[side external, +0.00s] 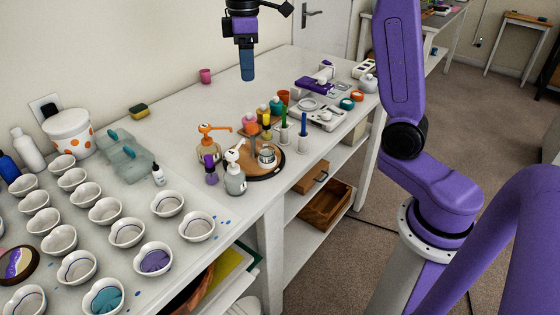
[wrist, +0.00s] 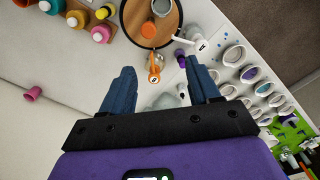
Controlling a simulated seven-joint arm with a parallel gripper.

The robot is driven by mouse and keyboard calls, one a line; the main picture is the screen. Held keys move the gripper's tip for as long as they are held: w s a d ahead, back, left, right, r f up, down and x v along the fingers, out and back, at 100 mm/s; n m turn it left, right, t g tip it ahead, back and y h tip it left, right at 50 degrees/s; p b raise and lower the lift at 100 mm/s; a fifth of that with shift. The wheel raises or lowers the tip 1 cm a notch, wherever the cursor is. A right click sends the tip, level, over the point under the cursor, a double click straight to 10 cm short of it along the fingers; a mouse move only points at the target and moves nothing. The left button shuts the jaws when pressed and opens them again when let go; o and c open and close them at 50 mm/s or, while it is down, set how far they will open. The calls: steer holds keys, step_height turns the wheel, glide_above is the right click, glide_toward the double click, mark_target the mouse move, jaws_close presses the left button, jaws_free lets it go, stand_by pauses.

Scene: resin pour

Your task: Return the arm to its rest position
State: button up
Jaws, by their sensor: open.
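My gripper (side external: 247,72) is high above the back of the white worktable (side external: 180,112), fingers pointing down, touching nothing. In the wrist view my gripper (wrist: 162,80) has its two blue fingers well apart with nothing held between them. The purple arm stands at the right of the side view, beside the table. Below and in front of the gripper, a round wooden board (side external: 268,176) carries a metal cup (side external: 267,157). The orange pump bottle (side external: 208,148) and the white pump bottle (side external: 235,178) stand by its left edge.
Several white cups (side external: 127,231) fill the table's left front; one holds purple (side external: 155,261), another teal (side external: 107,299). A translucent mould (side external: 125,158) lies behind them. Coloured bottles (side external: 277,106) stand beyond the board. A pink cup (side external: 205,76) stands near the wall. Air around the gripper is clear.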

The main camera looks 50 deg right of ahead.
steer(key=s+a+f+n, duration=0.1)
steer(key=s+a+f, duration=0.15)
steer(key=s, duration=0.45)
steer(key=s+a+f+n, duration=0.1)
steer(key=s+a+f, duration=0.15)
steer(key=s, duration=0.45)
steer(key=s+a+f, duration=0.2)
steer(key=s+f, duration=0.1)
steer(key=s, duration=0.5)
steer(key=s+d+f+n, duration=0.1)
steer(key=s+d+f, duration=0.2)
steer(key=s, duration=0.6)
steer(key=shift+s+f, duration=0.3)
steer(key=shift+f, duration=0.25)
